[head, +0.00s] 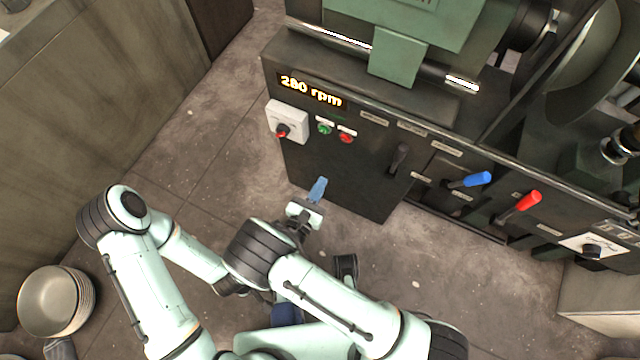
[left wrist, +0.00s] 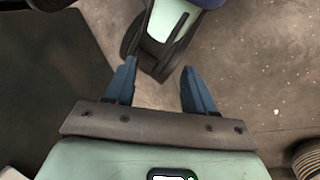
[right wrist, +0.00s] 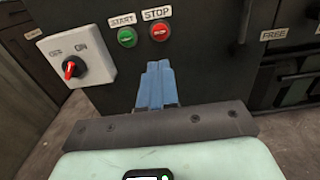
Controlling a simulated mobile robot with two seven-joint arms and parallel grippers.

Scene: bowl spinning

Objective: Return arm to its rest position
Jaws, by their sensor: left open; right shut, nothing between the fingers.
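My right gripper (head: 318,190) is in front of the dark machine's front panel, below the red and green buttons. Its blue fingers are together with nothing between them, as the right wrist view (right wrist: 156,88) shows. My left gripper shows in the left wrist view (left wrist: 158,88) with its blue fingers apart and empty, over the floor and part of my own body. In the head view the left gripper's fingers are hidden behind my right arm. My left arm (head: 140,270) is bent at the lower left, and my right arm (head: 330,295) reaches up from the bottom.
The machine's panel (head: 330,165) has a "280 rpm" display (head: 311,92), a white box with a red knob (head: 287,121), a green button (head: 324,128), a red button (head: 345,138), and blue (head: 477,179) and red (head: 529,200) levers. Stacked bowls (head: 50,302) stand lower left.

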